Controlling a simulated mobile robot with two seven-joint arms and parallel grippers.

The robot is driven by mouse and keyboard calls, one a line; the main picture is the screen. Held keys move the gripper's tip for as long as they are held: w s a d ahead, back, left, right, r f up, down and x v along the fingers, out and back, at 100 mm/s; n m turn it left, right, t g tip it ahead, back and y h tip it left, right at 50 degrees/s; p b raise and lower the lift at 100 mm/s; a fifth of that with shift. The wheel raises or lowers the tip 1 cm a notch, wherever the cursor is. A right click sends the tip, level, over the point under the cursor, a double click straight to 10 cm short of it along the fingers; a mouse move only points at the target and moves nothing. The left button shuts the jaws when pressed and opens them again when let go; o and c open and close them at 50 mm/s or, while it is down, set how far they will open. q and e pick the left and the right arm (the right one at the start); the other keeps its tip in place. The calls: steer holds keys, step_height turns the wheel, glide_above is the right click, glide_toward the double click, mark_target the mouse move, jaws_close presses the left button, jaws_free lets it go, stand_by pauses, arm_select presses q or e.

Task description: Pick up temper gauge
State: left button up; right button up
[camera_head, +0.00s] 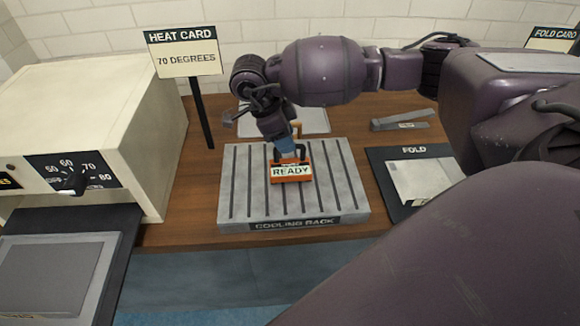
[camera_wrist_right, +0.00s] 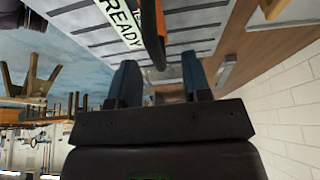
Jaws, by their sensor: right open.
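The temper gauge, an orange block with a white READY label (camera_head: 291,172), sits on the grey cooling rack (camera_head: 237,195), with a dark handle on top. My right gripper (camera_head: 288,150) is just above and behind it, fingers pointing down. In the right wrist view the fingers of the right gripper (camera_wrist_right: 160,72) are apart, and the end of the gauge's handle (camera_wrist_right: 152,35) shows in the gap between them. I cannot tell whether they touch it. The gauge is partly cropped there. My left gripper is not in view.
A cream heater box (camera_head: 85,120) with a dial stands left. A HEAT CARD sign reading 70 DEGREES (camera_head: 186,53) stands behind the rack. A FOLD mat (camera_head: 385,168) with a pale card lies right. A grey metal strip (camera_head: 400,120) lies behind it.

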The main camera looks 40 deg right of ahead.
mark_target(290, 163)
steer(key=x, duration=0.4)
steer(key=shift+s+f, duration=0.15)
steer(key=shift+f, duration=0.25)
jaws_close()
